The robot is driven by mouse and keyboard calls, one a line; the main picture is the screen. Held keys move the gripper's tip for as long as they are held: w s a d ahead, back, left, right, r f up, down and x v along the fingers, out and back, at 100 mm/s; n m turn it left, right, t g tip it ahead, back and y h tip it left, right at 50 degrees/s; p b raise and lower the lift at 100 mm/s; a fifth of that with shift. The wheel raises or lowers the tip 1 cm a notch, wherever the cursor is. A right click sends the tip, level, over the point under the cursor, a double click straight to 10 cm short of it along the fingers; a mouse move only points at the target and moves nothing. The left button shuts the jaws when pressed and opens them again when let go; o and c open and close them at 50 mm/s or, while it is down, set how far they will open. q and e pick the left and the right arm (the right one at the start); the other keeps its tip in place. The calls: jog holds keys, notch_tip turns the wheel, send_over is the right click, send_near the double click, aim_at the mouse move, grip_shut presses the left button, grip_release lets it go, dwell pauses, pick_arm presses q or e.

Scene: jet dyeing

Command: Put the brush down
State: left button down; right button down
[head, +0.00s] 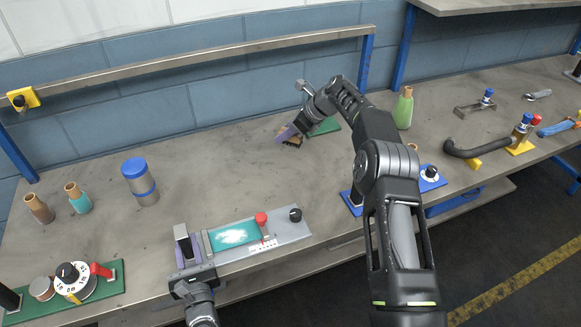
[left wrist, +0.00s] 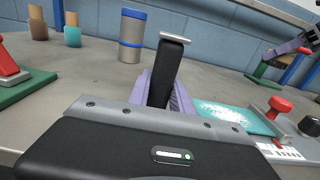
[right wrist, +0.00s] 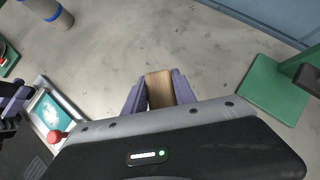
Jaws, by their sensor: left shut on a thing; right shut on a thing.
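The brush shows as a tan wooden piece (right wrist: 159,90) between the purple fingers of my right gripper (right wrist: 160,97), which is shut on it. In the head view the right gripper (head: 288,133) is low over the back middle of the bench, and a small brown part of the brush (head: 296,141) shows beside it. Whether the brush touches the bench I cannot tell. My left gripper (head: 187,253) is shut on a black handle with a pale metal top (left wrist: 171,67), held upright at the left end of the grey panel.
The grey panel (head: 285,232) carries a teal window and red knob at the front. A green base (right wrist: 268,92) stands right of my right gripper in its wrist view. A blue-capped canister (head: 140,182) and two bottles stand left. The bench between is clear.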

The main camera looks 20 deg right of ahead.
jog(key=shift+f, duration=3.1)
jog(key=shift+f, duration=0.1)
jog(key=shift+f, duration=1.75)
jog(key=shift+f, duration=0.15)
jog(key=c, duration=1)
grip_release()
